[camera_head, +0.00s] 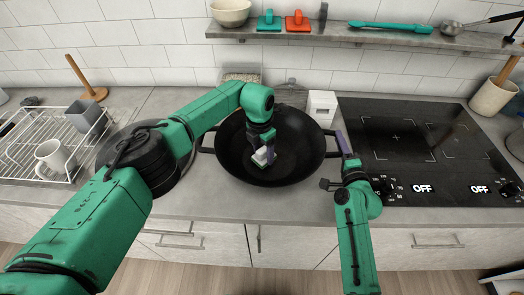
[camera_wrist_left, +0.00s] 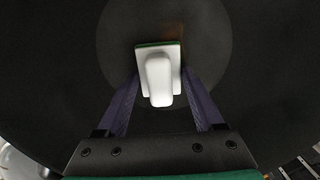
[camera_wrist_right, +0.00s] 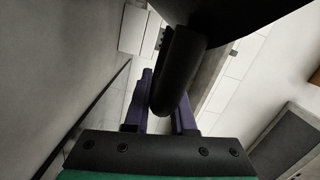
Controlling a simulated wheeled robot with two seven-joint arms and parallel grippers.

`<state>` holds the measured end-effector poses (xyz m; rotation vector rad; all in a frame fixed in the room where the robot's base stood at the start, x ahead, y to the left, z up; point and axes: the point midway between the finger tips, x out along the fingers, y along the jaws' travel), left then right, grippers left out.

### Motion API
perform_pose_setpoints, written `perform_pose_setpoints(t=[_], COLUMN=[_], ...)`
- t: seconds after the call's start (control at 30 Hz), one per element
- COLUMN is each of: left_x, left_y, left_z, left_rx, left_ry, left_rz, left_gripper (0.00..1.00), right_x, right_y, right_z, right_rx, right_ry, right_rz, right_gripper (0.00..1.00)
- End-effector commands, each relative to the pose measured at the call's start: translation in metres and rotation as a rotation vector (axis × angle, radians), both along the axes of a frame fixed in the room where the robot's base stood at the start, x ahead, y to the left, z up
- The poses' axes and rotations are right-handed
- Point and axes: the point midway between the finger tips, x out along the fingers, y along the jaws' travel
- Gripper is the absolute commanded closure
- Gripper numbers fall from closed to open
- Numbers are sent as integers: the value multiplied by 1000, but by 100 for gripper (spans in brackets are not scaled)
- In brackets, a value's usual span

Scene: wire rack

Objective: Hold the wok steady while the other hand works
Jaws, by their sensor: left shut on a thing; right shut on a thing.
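A black wok (camera_head: 235,165) sits on the counter left of the cooktop, with a loop handle on each side. My left gripper (camera_head: 264,150) reaches down into it and is shut on a white-handled scrubber (camera_head: 262,158) with a green edge. In the left wrist view the scrubber (camera_wrist_left: 158,80) sits between the fingers over the dark wok bottom; whether it touches cannot be told. My right gripper (camera_head: 344,148) is shut on the wok's right handle. In the right wrist view this dark handle (camera_wrist_right: 178,70) lies between the purple fingers.
A cooktop (camera_head: 410,140) is right of the wok. A dish rack (camera_head: 40,145) with a white mug (camera_head: 54,160) is at left. A small white box (camera_head: 322,106) stands behind the wok. A shelf (camera_head: 350,35) above holds a bowl and utensils.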

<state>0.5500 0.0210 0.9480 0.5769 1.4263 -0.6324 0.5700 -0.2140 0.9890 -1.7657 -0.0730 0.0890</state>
Motion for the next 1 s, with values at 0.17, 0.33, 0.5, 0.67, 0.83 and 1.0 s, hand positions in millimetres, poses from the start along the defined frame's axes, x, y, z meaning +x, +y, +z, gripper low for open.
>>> perform_pose_setpoints(t=[0.17,0.33,0.5,0.67,0.83,1.0], left_x=[-16,-19,-6,1,1,-6], left_y=[-13,-15,-4,3,3,-5], left_z=[-1,-1,0,1,0,1], left_rx=[1,1,3,1,1,-1], left_ry=[5,6,4,3,3,3], left_rz=[-5,-1,1,-1,-2,-5], left_gripper=[100,100,100,100,100,100], right_x=[0,0,0,0,0,0], right_y=[1,1,1,0,0,0], right_z=[0,0,0,0,0,0], right_rx=[0,0,0,0,0,0], right_ry=[-1,-1,-1,-1,-1,-1], right_rz=[1,1,1,1,1,0], right_gripper=[100,100,100,100,100,100])
